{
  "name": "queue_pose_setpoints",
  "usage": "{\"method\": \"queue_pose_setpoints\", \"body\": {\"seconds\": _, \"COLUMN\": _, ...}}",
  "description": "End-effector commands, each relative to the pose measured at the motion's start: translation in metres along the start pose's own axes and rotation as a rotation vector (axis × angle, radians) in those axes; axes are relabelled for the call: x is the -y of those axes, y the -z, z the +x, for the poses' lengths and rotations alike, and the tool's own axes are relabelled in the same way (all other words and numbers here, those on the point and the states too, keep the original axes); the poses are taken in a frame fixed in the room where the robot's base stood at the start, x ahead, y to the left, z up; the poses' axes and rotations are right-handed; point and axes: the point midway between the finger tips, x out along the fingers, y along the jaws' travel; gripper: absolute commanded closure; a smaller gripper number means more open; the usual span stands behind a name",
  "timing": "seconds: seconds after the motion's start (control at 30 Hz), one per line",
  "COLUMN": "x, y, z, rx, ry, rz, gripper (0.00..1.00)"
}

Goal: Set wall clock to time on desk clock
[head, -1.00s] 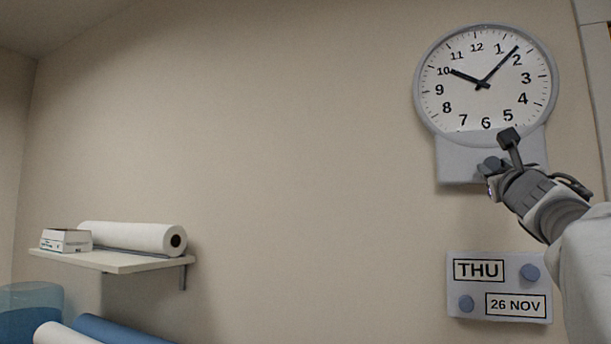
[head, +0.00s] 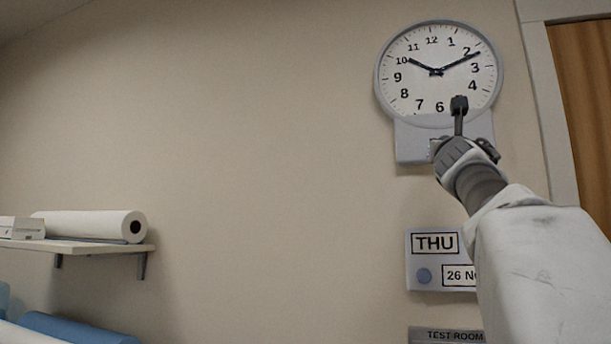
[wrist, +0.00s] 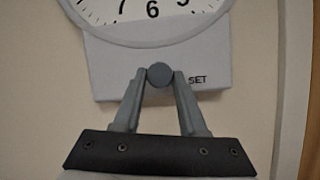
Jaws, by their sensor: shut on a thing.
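The wall clock (head: 420,85) is round and white with a grey rim, high on the wall at the right in the head view. Its short hand points near 10 and its long hand near 2. A grey box (head: 411,145) sits under the dial. In the wrist view, this box carries a round grey knob (wrist: 160,71) beside the word SET. My gripper (wrist: 160,79) has a finger on each side of the knob and is shut on it. In the head view, my arm hides the knob and part of the box. No desk clock is in view.
A panel (head: 417,270) reading THU and 26 NOV is below the clock, partly behind my arm. A TEST ROOM sign (head: 445,336) is lower. A shelf (head: 100,246) with a white roll (head: 85,225) and a box (head: 20,229) is at left. A wooden door (head: 585,110) is at right.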

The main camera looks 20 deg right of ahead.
Motion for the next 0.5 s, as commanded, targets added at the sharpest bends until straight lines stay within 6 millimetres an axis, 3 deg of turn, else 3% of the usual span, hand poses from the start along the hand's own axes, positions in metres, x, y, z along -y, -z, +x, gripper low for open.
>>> {"method": "queue_pose_setpoints", "body": {"seconds": 0.5, "x": -0.0073, "y": -0.0021, "z": 0.0009, "rx": 0.025, "ry": 0.186, "rz": 0.448, "gripper": 1.0}}
